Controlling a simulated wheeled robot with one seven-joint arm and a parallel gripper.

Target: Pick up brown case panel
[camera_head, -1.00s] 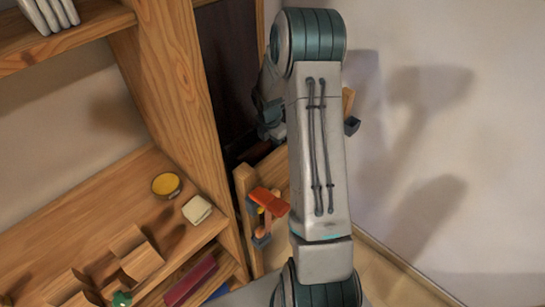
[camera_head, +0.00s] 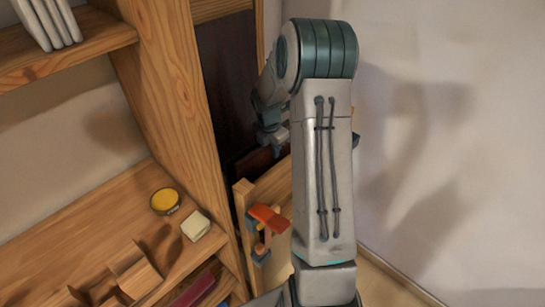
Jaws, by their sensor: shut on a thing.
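My gripper (camera_head: 274,143) is beyond the upper bend of my arm, small and partly shadowed. It points down and is shut on the upper edge of a dark reddish-brown panel, the brown case panel (camera_head: 254,163). The panel's lower part is hidden behind a wooden rack or crate (camera_head: 243,212), and my arm hides its right side. I cannot tell whether the panel is clear of what is under it.
A tall wooden shelf unit (camera_head: 170,80) stands close at left, holding a yellow round tin (camera_head: 165,201) and a pale block (camera_head: 195,226). An orange-handled tool (camera_head: 266,218) hangs on the rack. A dark upright surface (camera_head: 229,80) is behind. A bare wall is at right.

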